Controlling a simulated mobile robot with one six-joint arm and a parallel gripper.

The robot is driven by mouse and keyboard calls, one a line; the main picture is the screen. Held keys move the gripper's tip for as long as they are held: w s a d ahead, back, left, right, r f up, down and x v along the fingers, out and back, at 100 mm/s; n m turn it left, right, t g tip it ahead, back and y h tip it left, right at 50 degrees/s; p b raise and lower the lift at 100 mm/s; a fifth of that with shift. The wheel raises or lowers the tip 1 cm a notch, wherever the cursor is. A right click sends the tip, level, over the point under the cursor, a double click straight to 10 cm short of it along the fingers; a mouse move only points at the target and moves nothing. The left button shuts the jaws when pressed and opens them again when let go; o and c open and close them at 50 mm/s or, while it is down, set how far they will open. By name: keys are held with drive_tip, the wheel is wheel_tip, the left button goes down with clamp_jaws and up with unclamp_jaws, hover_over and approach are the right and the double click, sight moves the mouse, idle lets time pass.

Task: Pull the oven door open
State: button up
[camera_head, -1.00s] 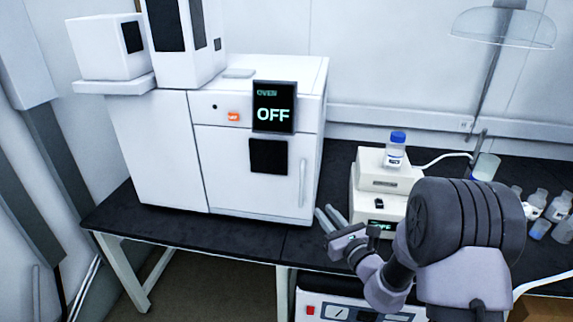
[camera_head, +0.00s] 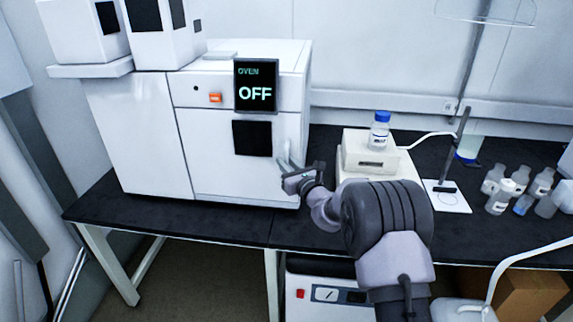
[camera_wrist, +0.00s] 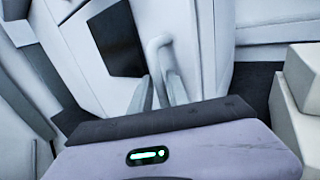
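The white oven (camera_head: 220,91) stands on the black bench at the left, with its display reading OFF. Its door (camera_head: 215,175), with a dark window (camera_head: 252,138), is shut. In the wrist view the curved top of the handle (camera_wrist: 160,43) shows just beyond my fingertips (camera_wrist: 160,88). My two fingers are apart, with the handle's lower part between or just behind them. I cannot tell whether they touch it.
A white stirrer-like device (camera_head: 371,157) with a blue-capped bottle (camera_head: 380,130) stands right of the oven, close to my arm. Several small bottles (camera_head: 504,196) stand farther right. A white instrument (camera_head: 322,295) is under the bench. The floor in front of the oven is clear.

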clamp_jaws()
idle(1.4)
